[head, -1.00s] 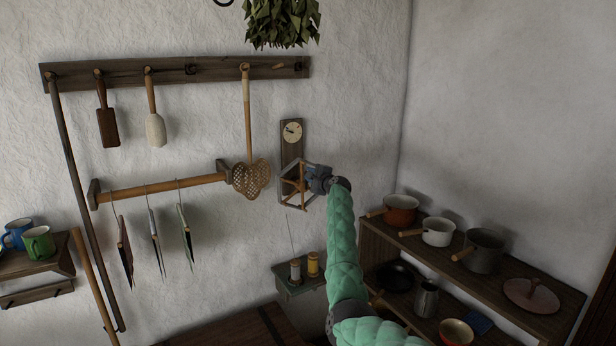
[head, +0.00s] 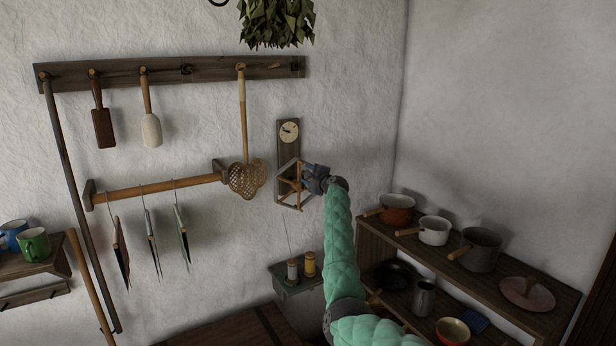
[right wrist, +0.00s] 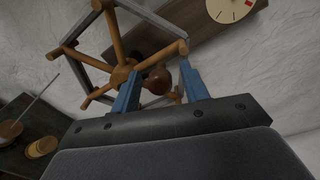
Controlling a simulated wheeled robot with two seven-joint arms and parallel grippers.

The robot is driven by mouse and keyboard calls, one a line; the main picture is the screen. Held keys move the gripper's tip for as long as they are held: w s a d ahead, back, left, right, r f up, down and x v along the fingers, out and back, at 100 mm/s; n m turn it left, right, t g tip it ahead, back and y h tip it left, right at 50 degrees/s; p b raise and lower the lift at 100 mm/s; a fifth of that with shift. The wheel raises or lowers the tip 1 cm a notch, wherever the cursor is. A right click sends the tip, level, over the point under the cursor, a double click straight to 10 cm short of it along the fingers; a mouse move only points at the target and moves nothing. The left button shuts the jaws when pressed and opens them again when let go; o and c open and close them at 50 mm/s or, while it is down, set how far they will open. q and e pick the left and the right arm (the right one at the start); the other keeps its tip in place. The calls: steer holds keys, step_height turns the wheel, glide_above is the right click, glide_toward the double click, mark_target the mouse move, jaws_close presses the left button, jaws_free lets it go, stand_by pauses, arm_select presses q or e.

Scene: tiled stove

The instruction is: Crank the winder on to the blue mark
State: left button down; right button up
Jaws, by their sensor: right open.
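The winder (head: 289,184) is a wooden reel with several spokes, mounted on a dark board on the wall. It also shows in the right wrist view (right wrist: 122,74). Above it is a pale round dial (head: 289,132); its lower part shows in the right wrist view (right wrist: 230,8), with dark ticks and a red mark. I cannot make out a blue mark. My right gripper (head: 309,178) is at the winder's right side. In the right wrist view its blue fingers (right wrist: 160,84) stand apart, with a round brown knob (right wrist: 156,80) between them in the picture; contact is unclear. My left gripper is out of view.
A small shelf with two spools (head: 309,265) is below the winder. A woven beater (head: 246,180) hangs close to its left. Shelves with pots (head: 481,250) stand at the right. Bare wall lies between the winder and the corner.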

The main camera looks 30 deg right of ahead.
steer(key=shift+s, duration=0.1)
steer(key=shift+s, duration=0.2)
arm_select(q)
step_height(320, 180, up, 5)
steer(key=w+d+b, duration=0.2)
steer(key=b, duration=0.1)
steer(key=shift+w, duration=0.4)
arm_select(e)
steer(key=s, duration=0.7)
steer(key=shift+d, duration=0.4)
steer(key=shift+r, duration=0.1)
steer(key=shift+c, duration=0.2)
